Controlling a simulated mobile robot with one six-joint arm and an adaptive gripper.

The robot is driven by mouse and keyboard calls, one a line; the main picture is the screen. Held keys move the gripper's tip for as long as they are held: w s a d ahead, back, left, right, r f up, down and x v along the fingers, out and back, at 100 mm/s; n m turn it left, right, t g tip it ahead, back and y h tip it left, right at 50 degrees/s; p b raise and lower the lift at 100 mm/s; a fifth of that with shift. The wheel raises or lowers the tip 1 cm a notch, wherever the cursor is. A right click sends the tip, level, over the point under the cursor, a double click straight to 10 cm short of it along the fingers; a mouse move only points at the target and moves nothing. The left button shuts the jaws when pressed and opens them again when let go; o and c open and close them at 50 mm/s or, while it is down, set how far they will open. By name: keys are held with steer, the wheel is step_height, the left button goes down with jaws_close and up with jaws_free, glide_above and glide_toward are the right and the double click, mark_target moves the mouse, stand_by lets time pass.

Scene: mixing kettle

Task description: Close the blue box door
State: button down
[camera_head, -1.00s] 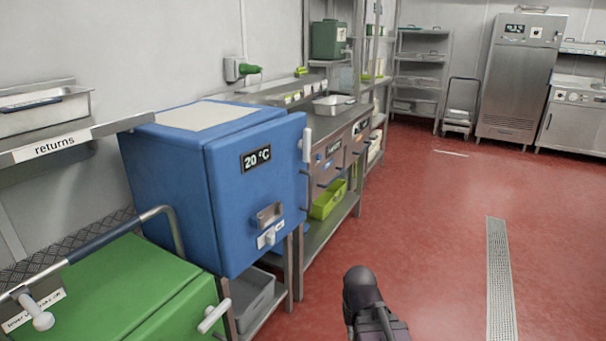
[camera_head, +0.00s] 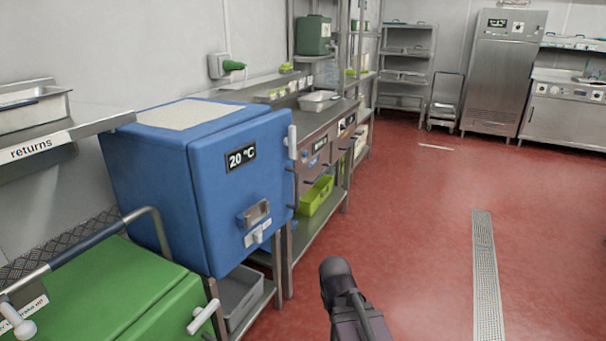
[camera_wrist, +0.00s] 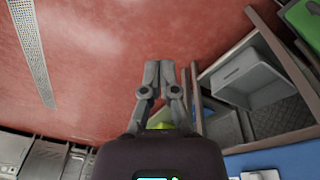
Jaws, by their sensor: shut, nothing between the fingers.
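The blue box (camera_head: 150,195) stands at the left in the head view, with a light panel on top. Its blue door (camera_head: 235,190) faces right and carries a "20 °C" display (camera_head: 241,157) and a metal latch handle (camera_head: 256,215). The door sits at or very near the body; I cannot tell whether it is fully shut. A blue surface (camera_wrist: 285,160) shows at the lower right of the wrist view. My gripper (camera_wrist: 160,68) is shut and empty over the red floor, apart from the box. Its fingertips cannot be made out in the head view.
A green box (camera_head: 120,295) is in front of the blue one, below a "returns" shelf (camera_head: 70,135). A grey bin (camera_head: 238,295) is under the blue box. A steel counter (camera_head: 320,118) with a lime bin (camera_head: 316,195) stands behind. Red floor (camera_head: 405,225) to the right is open.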

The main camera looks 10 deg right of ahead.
steer(key=w+d+r+m+t+h+p, duration=0.25)
steer(key=w+d+r+t, duration=0.35)
steer(key=w, duration=0.4)
steer(key=w+d+r+m+t+h+p, duration=0.1)
steer(key=w+d+r+t+h, duration=0.25)
steer(key=w+d+r, duration=0.55)
steer(key=w+a+r+n+t+y+p, duration=0.2)
steer(key=w+r+n+t+y+p, duration=0.1)
steer(key=w+r+t, duration=0.55)
steer(key=w+a+r+n+g+y+p, duration=0.2)
steer(key=a+n+g+y, duration=0.4)
steer(key=n+y, duration=0.3)
steer(key=shift+w+a+g+y+p, duration=0.25)
steer(key=shift+w+g+y+p, duration=0.6)
steer(key=shift+y, duration=1.35)
steer(key=shift+s+r+t, duration=0.1)
steer(key=shift+s+t, duration=0.1)
steer(key=shift+t, duration=0.15)
steer(key=b+x, duration=0.2)
steer(key=x, duration=1.2)
